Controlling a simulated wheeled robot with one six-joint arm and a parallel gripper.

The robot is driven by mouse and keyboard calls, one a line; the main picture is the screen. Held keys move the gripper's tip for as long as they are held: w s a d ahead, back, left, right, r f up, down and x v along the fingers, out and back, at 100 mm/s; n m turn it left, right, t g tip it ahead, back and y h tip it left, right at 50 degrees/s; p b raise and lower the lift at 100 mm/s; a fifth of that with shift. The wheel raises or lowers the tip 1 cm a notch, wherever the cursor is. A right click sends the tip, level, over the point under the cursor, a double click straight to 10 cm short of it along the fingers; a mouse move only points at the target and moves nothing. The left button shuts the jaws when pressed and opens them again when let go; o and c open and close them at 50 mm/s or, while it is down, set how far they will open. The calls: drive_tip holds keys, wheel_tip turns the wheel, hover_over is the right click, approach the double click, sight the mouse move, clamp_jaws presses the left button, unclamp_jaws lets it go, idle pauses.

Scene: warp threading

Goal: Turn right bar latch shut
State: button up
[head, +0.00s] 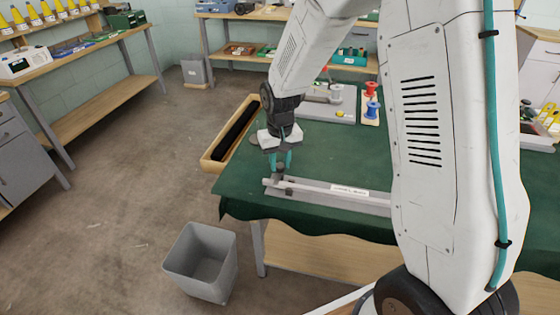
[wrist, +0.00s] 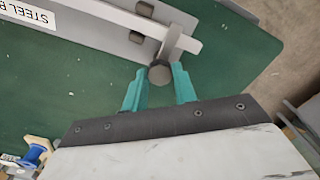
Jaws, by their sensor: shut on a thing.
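My gripper (head: 279,160) points down at the left end of a long grey bar holder (head: 330,199) on the green table. In the wrist view my gripper (wrist: 158,70) has its two teal fingers on either side of a dark round latch knob (wrist: 160,74), shut on it. The knob joins a thin pale latch arm (wrist: 173,42) that reaches over the pale bar (wrist: 115,18) near its end. The bar carries a white label (wrist: 30,14) with "STEEL B" readable. In the head view my arm hides the other end of the bar.
The green-covered table (head: 240,180) has a wavy cloth edge. A grey bin (head: 203,262) stands on the floor in front. A wooden tray with a black roll (head: 236,133) is at the table's left. Red and blue spools (head: 371,100) stand farther back.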

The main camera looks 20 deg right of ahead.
sight(280, 166)
idle(0.5)
drive_tip(key=o, duration=1)
drive_tip(key=shift+c, duration=0.2)
wheel_tip(280, 166, up, 8)
drive_tip(key=shift+f, duration=0.1)
drive_tip(key=s+d+r, duration=0.1)
drive_tip(key=s+r, duration=0.3)
drive_tip(key=s, duration=0.6)
drive_tip(key=s+d+r, duration=0.1)
drive_tip(key=s+r, duration=0.4)
drive_tip(key=s, duration=0.5)
drive_tip(key=s+d+r+t, duration=0.1)
drive_tip(key=s+r, duration=0.4)
drive_tip(key=s, duration=0.5)
drive_tip(key=shift+s+r, duration=0.15)
drive_tip(key=shift+s, duration=0.05)
